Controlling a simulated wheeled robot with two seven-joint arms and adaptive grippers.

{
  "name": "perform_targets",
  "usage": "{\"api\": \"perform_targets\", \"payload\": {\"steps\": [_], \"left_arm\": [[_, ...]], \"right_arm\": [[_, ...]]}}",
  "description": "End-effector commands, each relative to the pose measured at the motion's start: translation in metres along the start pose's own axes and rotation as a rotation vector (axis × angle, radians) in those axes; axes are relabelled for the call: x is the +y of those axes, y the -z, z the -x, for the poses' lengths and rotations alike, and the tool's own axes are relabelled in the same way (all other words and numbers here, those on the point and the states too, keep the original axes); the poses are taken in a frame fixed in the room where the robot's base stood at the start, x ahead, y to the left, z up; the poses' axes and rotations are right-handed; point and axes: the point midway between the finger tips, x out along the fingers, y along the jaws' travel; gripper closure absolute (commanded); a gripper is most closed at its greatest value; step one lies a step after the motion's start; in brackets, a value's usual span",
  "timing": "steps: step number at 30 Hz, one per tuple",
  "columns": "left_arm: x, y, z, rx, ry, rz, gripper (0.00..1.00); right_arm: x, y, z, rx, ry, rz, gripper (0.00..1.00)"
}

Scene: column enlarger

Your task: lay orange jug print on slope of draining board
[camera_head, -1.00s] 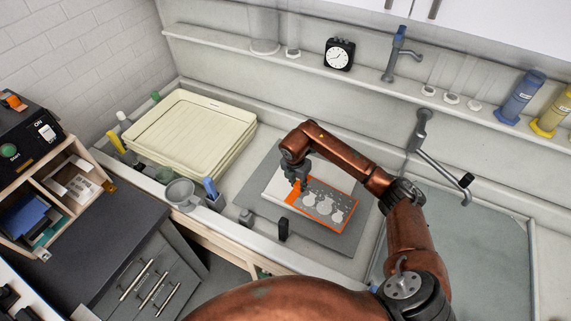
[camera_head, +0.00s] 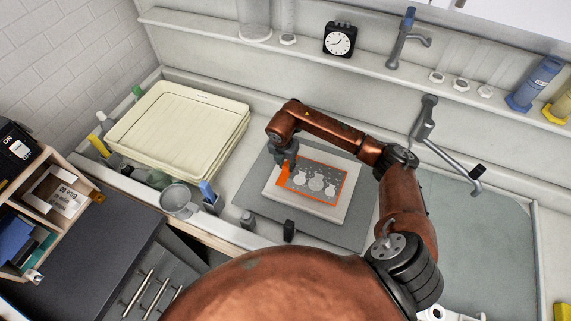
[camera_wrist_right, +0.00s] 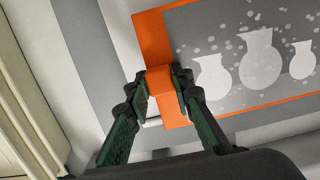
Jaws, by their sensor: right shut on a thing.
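The orange jug print (camera_head: 316,182) is a grey sheet with pale jug shapes and an orange border. My right gripper (camera_head: 285,172) is shut on its left border. In the right wrist view the gripper (camera_wrist_right: 166,88) pinches an orange tab at the edge of the print (camera_wrist_right: 225,50). A pale slab (camera_head: 330,213), which looks like the draining board, lies beneath the print on a grey mat (camera_head: 246,203). The print covers much of the slab; I cannot tell whether they touch. My left gripper is not in view.
Stacked cream trays (camera_head: 180,125) stand left of the mat. A grey jug (camera_head: 178,200) and small bottles are at the front left. A tap (camera_head: 440,140) stands right of my arm over a sink (camera_head: 480,250). A dark upright object (camera_head: 289,230) stands at the mat's front edge.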

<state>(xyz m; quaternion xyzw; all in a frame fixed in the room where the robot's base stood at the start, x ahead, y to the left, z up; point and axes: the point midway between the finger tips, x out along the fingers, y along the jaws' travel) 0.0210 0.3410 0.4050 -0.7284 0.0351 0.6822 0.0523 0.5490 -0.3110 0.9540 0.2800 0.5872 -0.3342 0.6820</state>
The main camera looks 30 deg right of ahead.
Motion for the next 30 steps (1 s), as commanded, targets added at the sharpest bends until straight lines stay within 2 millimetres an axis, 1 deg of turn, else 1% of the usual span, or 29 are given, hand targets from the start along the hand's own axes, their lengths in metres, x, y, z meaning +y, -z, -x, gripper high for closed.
{"api": "perform_targets", "payload": {"steps": [2,4,9,12,18,21,26,30], "left_arm": [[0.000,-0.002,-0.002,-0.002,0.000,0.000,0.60],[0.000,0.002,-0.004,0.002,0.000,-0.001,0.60],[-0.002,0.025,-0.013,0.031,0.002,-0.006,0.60],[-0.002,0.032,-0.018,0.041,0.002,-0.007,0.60],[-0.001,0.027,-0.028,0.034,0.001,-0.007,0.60],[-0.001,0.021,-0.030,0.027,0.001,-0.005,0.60],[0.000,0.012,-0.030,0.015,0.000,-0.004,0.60],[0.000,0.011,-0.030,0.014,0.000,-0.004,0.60]], "right_arm": [[0.001,0.000,-0.002,-0.002,0.000,0.000,1.00],[0.001,0.001,-0.005,-0.002,0.000,0.001,1.00],[0.002,0.003,-0.017,-0.002,0.000,0.002,1.00],[0.003,0.005,-0.026,-0.001,0.000,0.003,1.00],[0.003,0.007,-0.041,-0.002,0.000,0.004,1.00],[0.004,0.008,-0.045,-0.002,-0.001,0.004,1.00],[0.004,0.008,-0.045,-0.002,-0.001,0.003,1.00],[0.004,0.008,-0.045,-0.002,-0.001,0.003,1.00]]}}
